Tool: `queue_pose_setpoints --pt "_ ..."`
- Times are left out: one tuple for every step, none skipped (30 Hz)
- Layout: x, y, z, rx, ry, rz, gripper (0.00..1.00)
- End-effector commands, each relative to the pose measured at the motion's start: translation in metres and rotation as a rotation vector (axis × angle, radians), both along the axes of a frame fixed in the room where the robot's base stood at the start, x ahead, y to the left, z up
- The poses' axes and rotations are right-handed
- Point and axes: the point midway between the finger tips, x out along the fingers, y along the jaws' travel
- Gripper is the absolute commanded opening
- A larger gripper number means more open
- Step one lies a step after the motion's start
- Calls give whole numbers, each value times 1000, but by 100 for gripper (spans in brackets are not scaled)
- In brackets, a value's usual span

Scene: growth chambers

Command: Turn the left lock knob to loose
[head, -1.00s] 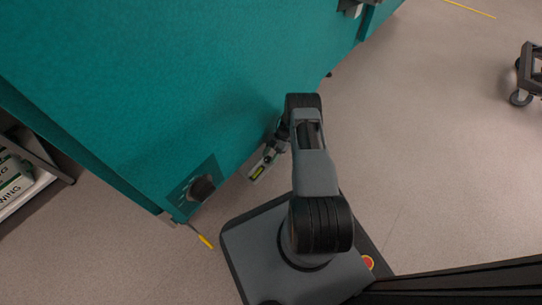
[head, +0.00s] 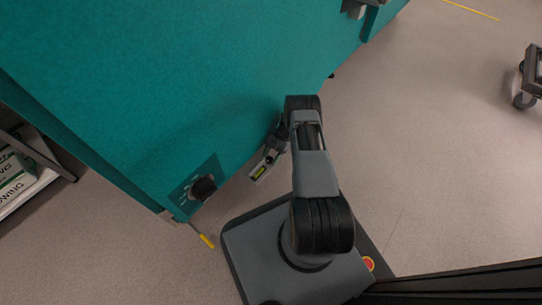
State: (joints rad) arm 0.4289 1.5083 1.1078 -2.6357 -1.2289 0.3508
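A black round lock knob (head: 203,188) sits on a dark teal plate (head: 184,190) at the lower left corner of the big teal chamber panel (head: 190,80). Small pale marks show on the plate beside the knob; I cannot read them. My gripper (head: 258,175) is to the right of the knob and apart from it, close to the panel's lower edge. It shows a yellow-green patch. Its fingertips are too small to tell whether they are open or shut.
A grey and black fitting (head: 355,8) is on the panel's upper right. A yellow-tipped rod (head: 206,241) is by the floor below the knob. A shelf with white-green bags (head: 14,178) stands at left. A dark cart (head: 530,78) is far right.

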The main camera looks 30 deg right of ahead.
Motion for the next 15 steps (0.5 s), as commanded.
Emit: queue_pose_setpoints --pt "0 -1 0 -1 0 -1 53" --pt "0 -1 0 -2 -1 -2 53" --pt "0 -2 0 -2 -1 -2 53" --pt "1 -2 1 -2 -2 -2 53" --pt "1 -3 2 -2 -2 -2 53" --pt "2 -5 4 -3 -4 -2 53" --pt "3 -7 7 -4 -4 -2 53" --pt "4 -9 10 -3 -5 -3 53" --pt "7 -13 14 -3 -5 -2 53" --pt "8 -16 18 -3 -5 -2 53" --pt "10 -20 22 -4 -6 -2 53" --pt "13 -25 28 -4 -6 -1 53" --pt "15 -29 33 -4 -6 -1 53" --pt "16 -33 37 -4 -6 -1 53" --pt "19 -38 43 -4 -5 -1 53"
